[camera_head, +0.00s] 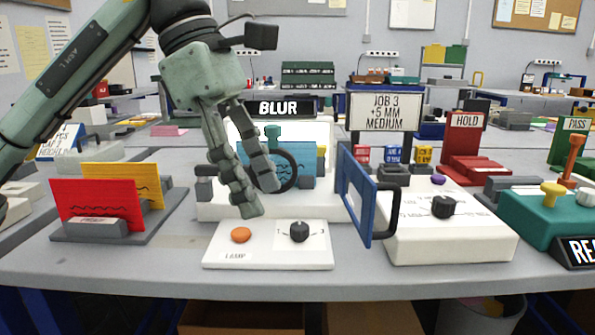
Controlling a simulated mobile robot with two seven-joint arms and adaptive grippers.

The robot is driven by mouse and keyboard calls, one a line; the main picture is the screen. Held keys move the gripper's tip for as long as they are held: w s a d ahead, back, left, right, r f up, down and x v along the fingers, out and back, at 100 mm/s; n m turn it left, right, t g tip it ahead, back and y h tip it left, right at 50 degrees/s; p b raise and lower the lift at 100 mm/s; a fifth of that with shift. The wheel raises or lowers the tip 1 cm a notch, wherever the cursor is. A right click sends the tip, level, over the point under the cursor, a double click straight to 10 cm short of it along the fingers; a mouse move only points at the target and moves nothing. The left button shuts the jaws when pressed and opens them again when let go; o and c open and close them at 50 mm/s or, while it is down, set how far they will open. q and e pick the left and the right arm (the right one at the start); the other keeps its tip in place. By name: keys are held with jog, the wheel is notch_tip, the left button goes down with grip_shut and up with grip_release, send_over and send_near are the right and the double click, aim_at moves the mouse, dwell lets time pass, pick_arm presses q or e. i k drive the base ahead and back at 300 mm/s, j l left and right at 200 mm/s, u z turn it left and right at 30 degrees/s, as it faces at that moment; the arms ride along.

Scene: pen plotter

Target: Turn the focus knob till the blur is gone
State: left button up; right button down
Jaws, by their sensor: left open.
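A black sign reading BLUR (278,108) stands above a white viewing device (312,206). In front lies a low white panel (270,257) with an orange button (240,235) marked LAMP and a black knob (299,231). Another black knob (443,206) sits on a white box to the right. I cannot read which knob is for focus. My left gripper (258,198) is open, fingers pointing down, above and behind the panel, apart from its knob. My right gripper is not in view.
A blue frame with a black handle (369,195) stands upright right of the panel. Red and yellow cards (97,203) stand in a grey holder at left. A teal box (545,212) with yellow and orange knobs is at right. The table's front edge is clear.

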aim_at(299, 231)
jog(key=k, duration=1.6)
